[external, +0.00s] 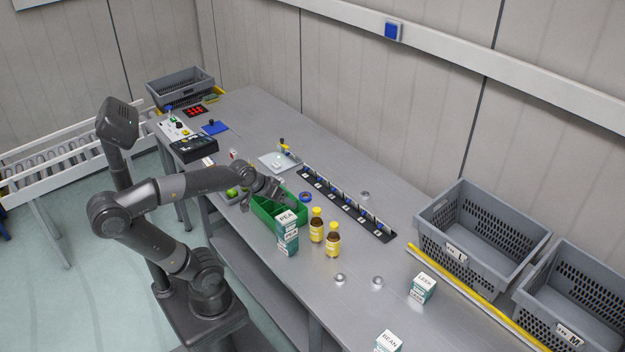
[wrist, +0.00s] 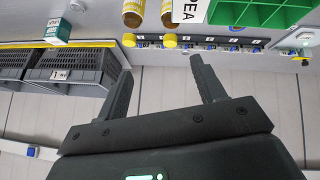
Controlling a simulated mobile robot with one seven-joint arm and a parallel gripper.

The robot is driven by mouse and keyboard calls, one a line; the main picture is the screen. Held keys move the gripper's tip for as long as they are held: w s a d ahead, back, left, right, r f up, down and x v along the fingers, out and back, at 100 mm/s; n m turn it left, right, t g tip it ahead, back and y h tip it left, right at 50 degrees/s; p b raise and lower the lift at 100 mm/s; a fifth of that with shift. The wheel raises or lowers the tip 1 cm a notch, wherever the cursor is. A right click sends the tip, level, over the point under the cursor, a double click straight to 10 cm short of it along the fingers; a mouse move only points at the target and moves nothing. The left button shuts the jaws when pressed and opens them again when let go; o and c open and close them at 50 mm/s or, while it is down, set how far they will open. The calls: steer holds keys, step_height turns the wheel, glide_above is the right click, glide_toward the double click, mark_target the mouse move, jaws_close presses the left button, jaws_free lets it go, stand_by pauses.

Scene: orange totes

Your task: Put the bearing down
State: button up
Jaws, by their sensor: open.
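My gripper (external: 282,197) is over the green divided bin (external: 263,212) on the bench. In the wrist view my gripper (wrist: 158,72) has its two fingers spread with nothing between them. A small blue ring (external: 305,197) lies on the bench just right of the green bin; it may be the bearing. Small round silver pieces also stand on the bench, one (external: 364,195) beyond the black strip and two nearer, (external: 340,278) being one of them. I cannot tell for sure which is the bearing.
PEA boxes (external: 287,240) and two yellow-capped bottles (external: 316,225) stand beside the green bin. A black strip of slots (external: 345,203) runs behind them. Grey crates (external: 481,265) stand at the right. The bench front between the LEEK box (external: 423,288) and bottles is mostly clear.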

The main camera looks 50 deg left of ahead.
steer(key=s+a+f+m+g+y, duration=0.1)
steer(key=s+a+f+m+g, duration=0.1)
steer(key=s, duration=0.6)
step_height(320, 180, down, 2)
steer(key=shift+a+f, duration=0.1)
steer(key=shift+a, duration=0.55)
